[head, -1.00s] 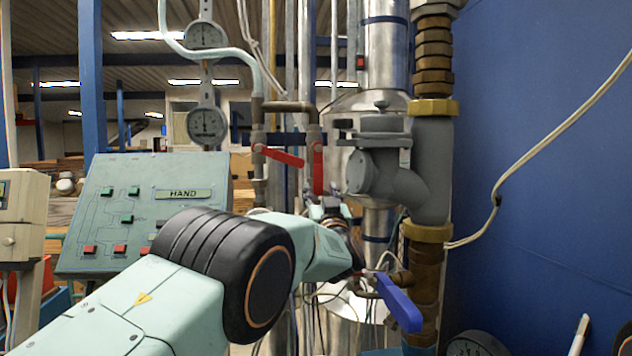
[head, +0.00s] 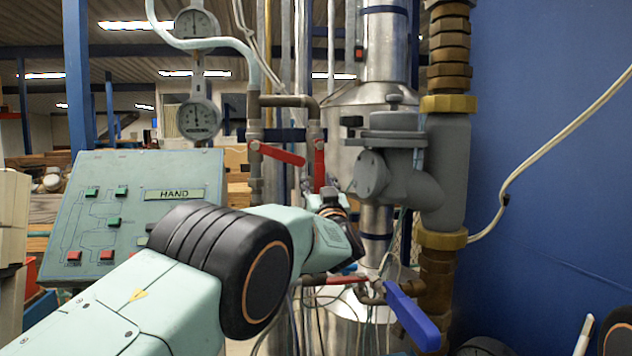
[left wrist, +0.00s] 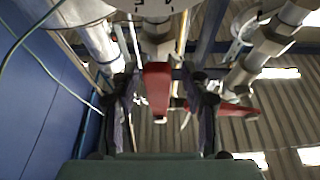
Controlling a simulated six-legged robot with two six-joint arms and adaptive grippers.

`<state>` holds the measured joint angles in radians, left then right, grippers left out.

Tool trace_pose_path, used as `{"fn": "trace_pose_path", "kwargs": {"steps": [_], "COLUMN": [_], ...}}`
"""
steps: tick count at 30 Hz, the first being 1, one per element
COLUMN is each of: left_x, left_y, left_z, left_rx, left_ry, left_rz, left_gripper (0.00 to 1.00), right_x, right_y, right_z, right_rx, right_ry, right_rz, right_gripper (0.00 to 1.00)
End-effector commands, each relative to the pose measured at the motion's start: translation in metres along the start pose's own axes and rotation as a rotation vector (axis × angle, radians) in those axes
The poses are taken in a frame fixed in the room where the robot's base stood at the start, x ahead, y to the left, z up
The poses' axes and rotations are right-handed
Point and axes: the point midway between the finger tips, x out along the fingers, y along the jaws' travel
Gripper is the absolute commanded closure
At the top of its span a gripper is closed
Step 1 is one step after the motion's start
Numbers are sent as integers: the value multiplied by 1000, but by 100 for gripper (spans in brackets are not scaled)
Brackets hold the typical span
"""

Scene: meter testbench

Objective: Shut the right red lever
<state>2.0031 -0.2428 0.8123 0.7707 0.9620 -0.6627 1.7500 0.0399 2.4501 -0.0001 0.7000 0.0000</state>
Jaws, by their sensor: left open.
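The right red lever (head: 319,166) hangs straight down on its vertical pipe in the head view. In the left wrist view the same lever (left wrist: 157,88) lies between my fingers, with a gap on each side. My left gripper (head: 326,198) is just below the lever in the head view, partly hidden by my own wrist. Its fingers (left wrist: 162,106) are open in the left wrist view, and I see no contact. The left red lever (head: 279,153) slants down to the right on the neighbouring pipe and shows outside the fingers in the left wrist view (left wrist: 236,109).
A grey valve body (head: 398,165) stands right of the levers. A blue lever (head: 411,316) and another red lever (head: 335,280) sit lower. Two gauges (head: 198,120) hang at upper left above a control panel (head: 135,210). A blue wall (head: 545,130) closes the right side.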

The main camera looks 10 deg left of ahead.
Motion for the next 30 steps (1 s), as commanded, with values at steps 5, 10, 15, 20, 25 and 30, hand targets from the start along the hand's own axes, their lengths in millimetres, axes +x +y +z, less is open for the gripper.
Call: {"fn": "trace_pose_path", "kwargs": {"steps": [5, 10, 15, 20, 25, 30], "left_x": [-1, -2, -2, -2, -1, 0], "left_y": [1, 2, 2, 2, 2, 1], "left_z": [-2, -3, -2, -2, -1, -1], "left_rx": [-1, -1, -1, 0, 0, 1], "left_ry": [1, 1, 1, 0, 0, 1], "left_rz": [1, 1, 1, 1, 2, 1], "left_gripper": [54, 54, 68, 82, 96, 100], "right_x": [-1, 0, 0, 0, 0, 0], "right_y": [0, 0, 0, 0, 0, 0], "right_z": [0, 0, 0, 0, 0, 0], "right_rx": [0, 0, 0, 0, 0, 0], "right_ry": [0, 0, 0, 0, 0, 0], "right_rz": [0, 0, 0, 0, 0, 0], "right_gripper": [60, 60, 60, 60, 60, 60]}}
